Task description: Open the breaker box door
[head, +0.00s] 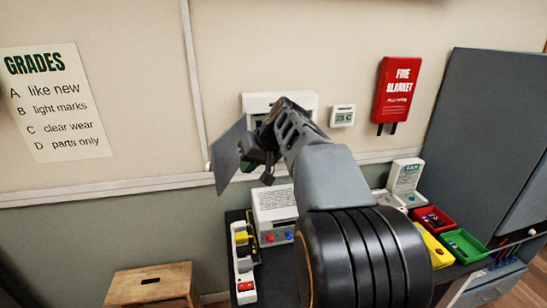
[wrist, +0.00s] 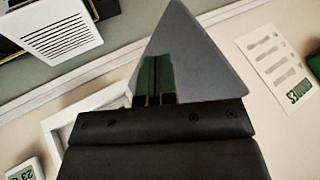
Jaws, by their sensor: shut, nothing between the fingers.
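The breaker box (head: 308,98) is a white frame on the wall, mostly hidden behind my arm in the head view. Its white frame also shows in the wrist view (wrist: 62,122). Its grey door (head: 228,158) stands swung out from the wall on the left side of the box. In the wrist view the door (wrist: 205,60) fills the upper middle as a grey slanted panel. My gripper (head: 262,165) is shut and empty beside the door's inner, box-facing side. I cannot tell whether it touches the door. The fingers (wrist: 155,80) show dark against the panel.
A thermostat (head: 343,115) and a red fire blanket case (head: 397,90) hang right of the box. The GRADES sheet (head: 58,103) hangs left. Below is a bench with a white vented unit (head: 274,203), a red bin (head: 433,218) and a green bin (head: 464,246). A wooden stool (head: 150,285) stands lower left.

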